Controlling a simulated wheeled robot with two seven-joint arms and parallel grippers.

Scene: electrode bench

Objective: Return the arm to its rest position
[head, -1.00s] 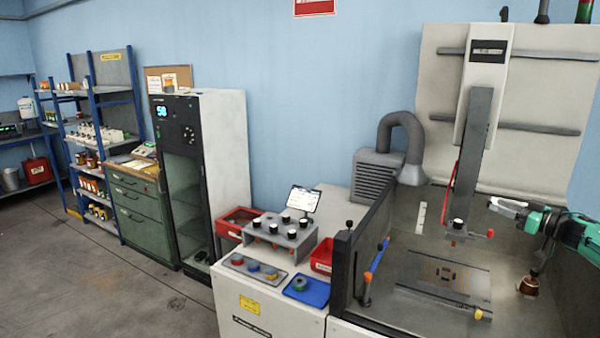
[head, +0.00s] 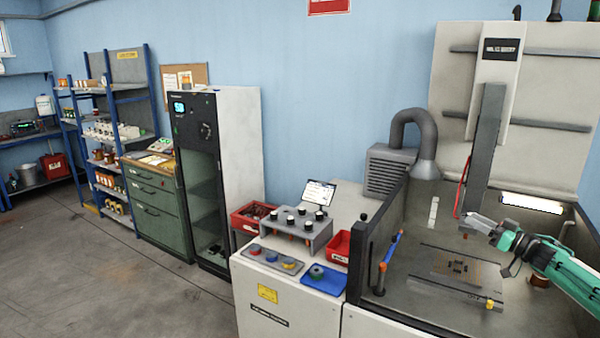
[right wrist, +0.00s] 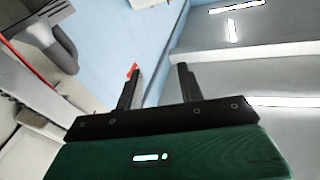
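My right gripper (head: 480,222) comes in from the right on my green arm, in front of the lower end of the machine's ram (head: 481,150). In the right wrist view the gripper (right wrist: 158,85) has its two dark fingers standing apart with nothing between them. In the head view it hides the ram's bottom end. A copper-coloured electrode (head: 540,281) in the tank is partly hidden behind my arm. My left gripper is in neither view.
The tank (head: 400,290) has a dark front-left post (head: 362,262) and a plate with a workpiece (head: 457,268). A red hose (head: 462,188) hangs beside the ram. Left of it stand an electrode rack (head: 292,224), a blue tray (head: 325,281) and red bins (head: 338,246). Floor at left is clear.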

